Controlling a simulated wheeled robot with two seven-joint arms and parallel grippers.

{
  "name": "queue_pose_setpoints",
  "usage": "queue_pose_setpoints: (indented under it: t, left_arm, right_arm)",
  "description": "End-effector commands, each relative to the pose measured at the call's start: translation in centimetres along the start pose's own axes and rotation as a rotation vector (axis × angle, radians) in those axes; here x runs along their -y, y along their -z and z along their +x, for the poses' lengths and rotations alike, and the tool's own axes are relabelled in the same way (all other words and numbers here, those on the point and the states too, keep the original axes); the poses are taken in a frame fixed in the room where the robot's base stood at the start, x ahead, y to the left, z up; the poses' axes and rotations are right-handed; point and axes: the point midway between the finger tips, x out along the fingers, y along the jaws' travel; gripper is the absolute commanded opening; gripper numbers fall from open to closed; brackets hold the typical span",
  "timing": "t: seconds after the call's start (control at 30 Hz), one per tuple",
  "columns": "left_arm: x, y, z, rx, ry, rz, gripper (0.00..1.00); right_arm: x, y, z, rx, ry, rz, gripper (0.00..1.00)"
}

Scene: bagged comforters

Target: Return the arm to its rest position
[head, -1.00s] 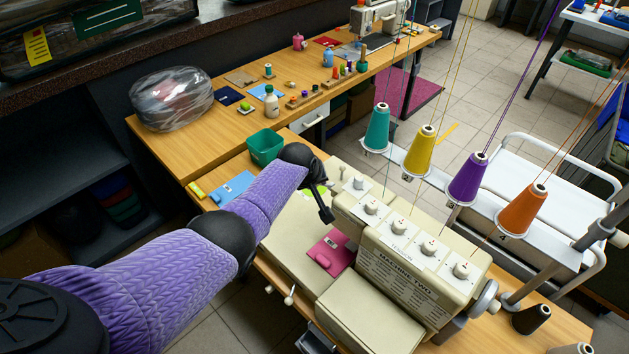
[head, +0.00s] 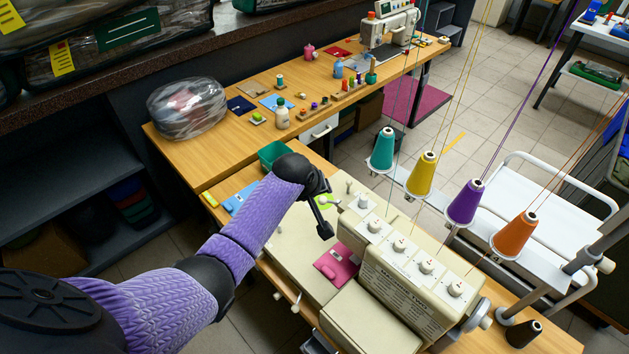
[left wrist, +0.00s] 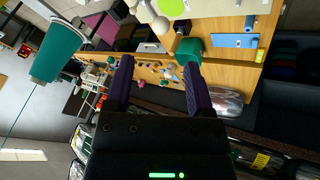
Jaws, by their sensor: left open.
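My left arm (head: 245,230), in a purple sleeve, comes in from the lower left in the head view. Its left gripper (head: 324,222) hangs over the cream sewing machine (head: 410,270), above and beside a pink pad (head: 340,262). In the left wrist view, the two dark purple fingers of the left gripper (left wrist: 160,75) are spread apart with nothing held between them. The wooden table and its small items show beyond the fingers. My right arm and gripper are not in view.
Thread cones, teal (head: 382,150), yellow (head: 422,175), purple (head: 466,203) and orange (head: 515,235), stand behind the machine with threads running up. A green bin (head: 272,155) and a clear bagged bundle (head: 188,108) are on the tables. A white cart (head: 540,190) stands right.

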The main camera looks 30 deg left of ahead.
Motion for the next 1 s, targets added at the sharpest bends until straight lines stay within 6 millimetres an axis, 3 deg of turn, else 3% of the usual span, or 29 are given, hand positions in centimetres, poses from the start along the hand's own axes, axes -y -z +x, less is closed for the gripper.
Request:
queue_pose_setpoints:
  t: [0.53, 0.67, 0.8, 1.0]
  left_arm:
    - [0.1, -0.6, -0.6, 0.005, 0.002, 0.016, 0.69]
    - [1.4, -5.5, -1.5, 0.052, 0.014, 0.186, 0.69]
    - [3.4, -11.7, -4.2, 0.115, 0.021, 0.415, 0.69]
    - [5.8, -17.4, -9.0, 0.179, 0.02, 0.638, 0.69]
  right_arm:
    - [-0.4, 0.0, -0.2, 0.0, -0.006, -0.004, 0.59]
    - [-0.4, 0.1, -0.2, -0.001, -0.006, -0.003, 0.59]
    - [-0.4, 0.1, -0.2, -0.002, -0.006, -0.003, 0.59]
    - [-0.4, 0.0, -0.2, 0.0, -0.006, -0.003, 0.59]
